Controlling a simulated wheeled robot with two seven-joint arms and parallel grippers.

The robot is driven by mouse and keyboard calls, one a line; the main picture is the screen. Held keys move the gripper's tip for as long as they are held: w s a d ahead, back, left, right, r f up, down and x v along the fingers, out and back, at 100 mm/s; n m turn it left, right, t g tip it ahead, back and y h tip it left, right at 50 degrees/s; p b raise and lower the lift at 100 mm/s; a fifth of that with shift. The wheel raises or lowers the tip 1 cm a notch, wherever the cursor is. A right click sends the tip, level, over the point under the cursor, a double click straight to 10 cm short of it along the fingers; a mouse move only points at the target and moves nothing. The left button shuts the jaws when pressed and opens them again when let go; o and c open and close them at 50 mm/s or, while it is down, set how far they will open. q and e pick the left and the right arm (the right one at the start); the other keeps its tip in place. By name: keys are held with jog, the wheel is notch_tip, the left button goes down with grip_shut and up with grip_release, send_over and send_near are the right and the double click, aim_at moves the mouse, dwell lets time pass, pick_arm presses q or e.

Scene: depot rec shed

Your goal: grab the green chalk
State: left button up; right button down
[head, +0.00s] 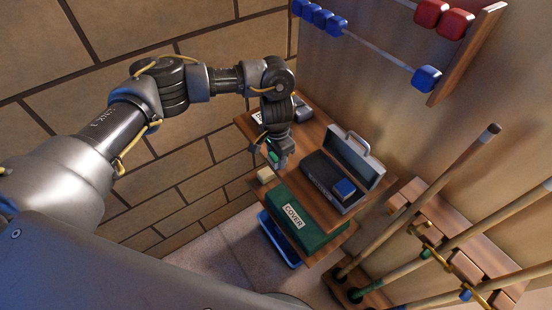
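The green chalk (273,156) is a small green block in the head view, right at the fingers of my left gripper (270,158). The gripper points down over the left part of the wooden shelf (312,205) and partly covers the chalk. The view is too small to tell whether the fingers are closed on it or stand around it. A blue chalk cube (344,187) sits on an open dark case (327,182) to the right. A cream block (264,174) lies at the shelf's left edge, just below the gripper. My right gripper is not in view.
The case's grey lid (354,158) with a handle stands up behind it. A green box labelled COVER (302,222) lies in front, above a blue tray (279,243). Cue sticks (430,190) lean in a rack at right. A brick wall (165,190) is close on the left.

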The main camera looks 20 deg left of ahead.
pick_arm(q)
jog(key=c, duration=0.3)
jog(key=shift+r, duration=0.1)
jog(key=shift+c, duration=0.2)
